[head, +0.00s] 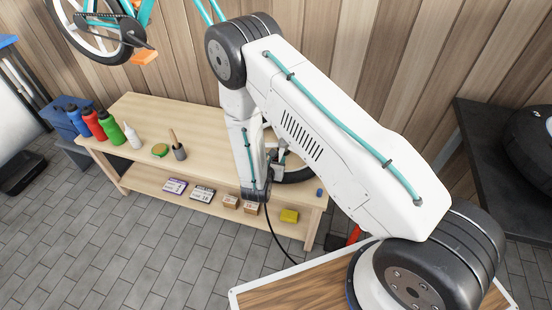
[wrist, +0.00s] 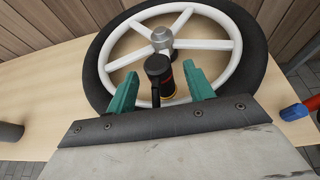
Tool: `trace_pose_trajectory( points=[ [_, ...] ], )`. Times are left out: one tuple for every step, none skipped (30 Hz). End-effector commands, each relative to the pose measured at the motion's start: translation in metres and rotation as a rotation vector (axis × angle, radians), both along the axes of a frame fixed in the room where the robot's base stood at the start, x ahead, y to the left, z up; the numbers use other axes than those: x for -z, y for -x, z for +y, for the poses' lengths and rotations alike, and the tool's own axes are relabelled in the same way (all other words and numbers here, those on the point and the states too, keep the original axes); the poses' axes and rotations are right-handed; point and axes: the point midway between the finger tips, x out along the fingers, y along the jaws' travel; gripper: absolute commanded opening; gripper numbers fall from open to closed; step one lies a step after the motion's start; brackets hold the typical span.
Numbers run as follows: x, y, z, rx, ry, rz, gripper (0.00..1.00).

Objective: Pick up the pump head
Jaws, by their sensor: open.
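A black cylindrical piece with a red and yellow band, which looks like the pump head (wrist: 156,66), is in the wrist view, in front of the wheel's hub. A short dark part hangs below it. My gripper (wrist: 161,87) is open, with one green finger on each side of the piece. Whether either finger touches it cannot be told. The spoked wheel (wrist: 232,46), with white spokes and a black tyre, lies on the workbench behind it. In the head view my arm hides the pump head and most of the wheel.
The wooden workbench (head: 205,128) holds several bottles (head: 94,125), a green-yellow sponge-like item (head: 160,150) and a grey pot with a handle (head: 179,153) on the left. A red and blue item (wrist: 299,108) lies at the right edge.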

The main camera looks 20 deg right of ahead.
Motion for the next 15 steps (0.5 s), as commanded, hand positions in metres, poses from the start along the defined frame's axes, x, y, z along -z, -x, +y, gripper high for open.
trace_pose_trajectory(
  points=[
    [0.002,-0.007,-0.007,0.005,-0.001,-0.001,0.52],
    [0.003,-0.01,-0.01,0.005,0.0,0.0,0.52],
    [0.006,-0.015,-0.013,0.004,0.0,0.0,0.52],
    [0.008,-0.019,-0.015,0.004,0.001,0.0,0.52],
    [0.009,-0.021,-0.017,0.003,0.0,0.0,0.52],
    [0.01,-0.024,-0.018,0.004,-0.001,0.0,0.52],
    [0.011,-0.026,-0.019,0.004,0.0,-0.001,0.52],
    [0.011,-0.027,-0.02,0.003,0.0,-0.001,0.52],
    [0.011,-0.027,-0.02,0.002,0.0,0.0,0.52],
    [0.011,-0.027,-0.019,0.002,0.0,0.0,0.52],
    [0.011,-0.027,-0.019,0.001,0.0,0.0,0.52],
    [0.011,-0.027,-0.019,0.001,0.0,0.0,0.52],
    [0.011,-0.027,-0.019,0.002,0.0,0.0,0.52],
    [0.011,-0.027,-0.019,0.002,0.0,0.0,0.47],
    [0.011,-0.027,-0.019,0.002,0.0,0.0,0.36]
  ],
)
